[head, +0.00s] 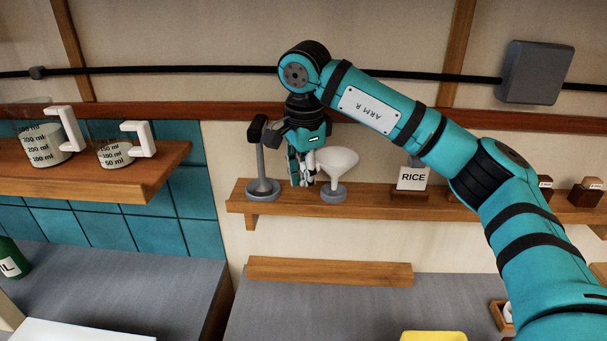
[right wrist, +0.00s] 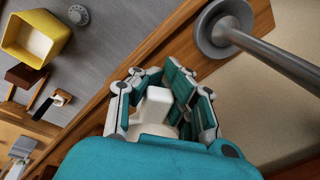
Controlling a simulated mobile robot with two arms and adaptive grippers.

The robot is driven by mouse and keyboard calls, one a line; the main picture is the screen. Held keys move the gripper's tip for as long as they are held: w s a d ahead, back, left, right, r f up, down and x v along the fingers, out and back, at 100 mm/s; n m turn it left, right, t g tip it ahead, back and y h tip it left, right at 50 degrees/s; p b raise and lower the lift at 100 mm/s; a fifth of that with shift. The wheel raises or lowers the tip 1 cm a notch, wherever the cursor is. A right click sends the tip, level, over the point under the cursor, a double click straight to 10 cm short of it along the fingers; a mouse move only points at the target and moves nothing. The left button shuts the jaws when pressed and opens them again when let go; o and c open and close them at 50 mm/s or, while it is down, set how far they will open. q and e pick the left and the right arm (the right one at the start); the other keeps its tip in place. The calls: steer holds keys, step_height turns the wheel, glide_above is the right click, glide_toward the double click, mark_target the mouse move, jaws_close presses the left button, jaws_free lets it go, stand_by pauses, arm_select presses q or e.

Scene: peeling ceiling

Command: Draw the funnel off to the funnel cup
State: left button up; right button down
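The white funnel (head: 337,160) stands wide end up over a small round grey holder (head: 334,193) on the wooden shelf. My right gripper (head: 302,182) is just left of the funnel, pointing down. In the right wrist view, its fingers (right wrist: 160,78) are on both sides of a white block-like part of the funnel (right wrist: 155,104). Whether they press on it cannot be told; the rest of the funnel is mostly hidden by the gripper. I cannot identify the funnel cup for certain. My left gripper is out of view.
A grey stand (head: 262,185) with a dark top is close left of my right gripper. A RICE label (head: 412,178) is farther right on the shelf (head: 380,207). Measuring cups (head: 112,153) stand on the left shelf. A yellow container (head: 433,337) is at the bottom edge.

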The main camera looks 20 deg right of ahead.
steer(key=shift+f+b, duration=0.65)
steer(key=shift+f, duration=0.3)
stand_by(0.4)
steer(key=c, duration=1.4)
jaws_free()
steer(key=shift+r, duration=0.2)
steer(key=r+p, duration=0.1)
steer(key=r, duration=0.4)
steer(key=s+r+p, duration=0.1)
steer(key=r+p, duration=0.1)
steer(key=r, duration=0.3)
steer(key=r+p, duration=0.1)
steer(key=r, duration=0.4)
steer(key=shift+s+a+r, duration=0.25)
steer(key=shift+s+a, duration=0.05)
